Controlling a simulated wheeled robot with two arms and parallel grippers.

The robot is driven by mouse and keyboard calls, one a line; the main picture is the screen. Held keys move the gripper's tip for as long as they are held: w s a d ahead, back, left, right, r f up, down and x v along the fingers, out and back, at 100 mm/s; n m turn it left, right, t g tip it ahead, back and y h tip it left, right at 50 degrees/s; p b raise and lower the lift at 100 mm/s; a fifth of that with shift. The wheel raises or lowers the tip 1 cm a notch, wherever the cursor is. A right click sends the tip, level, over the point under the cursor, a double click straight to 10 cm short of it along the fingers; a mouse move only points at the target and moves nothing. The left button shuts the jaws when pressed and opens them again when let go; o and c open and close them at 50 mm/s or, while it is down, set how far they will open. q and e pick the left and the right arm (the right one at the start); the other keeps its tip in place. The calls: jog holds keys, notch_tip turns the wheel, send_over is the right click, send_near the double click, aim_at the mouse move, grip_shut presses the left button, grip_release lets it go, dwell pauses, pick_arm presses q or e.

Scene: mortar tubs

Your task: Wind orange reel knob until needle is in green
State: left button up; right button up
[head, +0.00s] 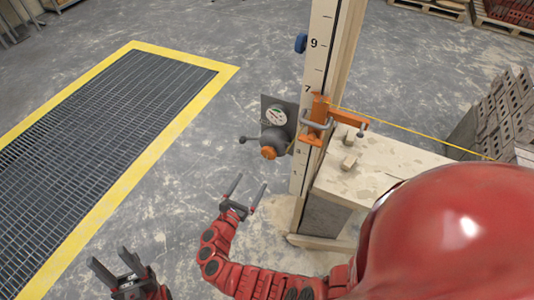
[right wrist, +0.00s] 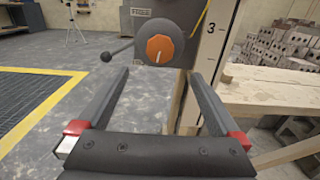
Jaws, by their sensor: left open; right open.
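The orange reel knob (head: 268,153) sits on the front of a dark grey reel on the upright post, and in the right wrist view the knob (right wrist: 160,48) shows a white pointer mark. A round gauge (head: 276,115) with a white and green face is above the knob; its needle is too small to read. A crank lever (head: 249,140) sticks out to the left. My right gripper (head: 246,188) is open below the knob, apart from it; its fingers (right wrist: 160,95) point toward the reel in the right wrist view. My left gripper (head: 115,264) is open and empty, low at the left.
The numbered wooden post (head: 321,60) carries an orange clamp (head: 318,125) with a yellow line running right. A wooden bench (head: 375,165) stands right of the post, with grey bricks (head: 505,110) beyond. A yellow-edged floor grate (head: 110,110) lies left. Floor between is clear.

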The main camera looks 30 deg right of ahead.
aim_at(268, 156)
jog(key=b+x, duration=0.1)
jog(key=x, duration=1.2)
jog(key=shift+w+d, duration=0.15)
jog(key=shift+d, duration=0.05)
jog(key=c, duration=1.3)
jog(key=shift+b, duration=0.3)
jog(key=m+b, duration=0.2)
jog(key=m, duration=0.1)
jog(key=shift+f+m+b, duration=0.2)
jog(key=shift+m+b, duration=0.1)
jog(key=m+b, duration=0.6)
jog(key=b, duration=0.1)
jog(key=shift+m, duration=0.3)
jog(key=shift+r+m+b, duration=0.15)
jog(key=shift+m+b, duration=0.75)
jog(key=shift+b, duration=0.1)
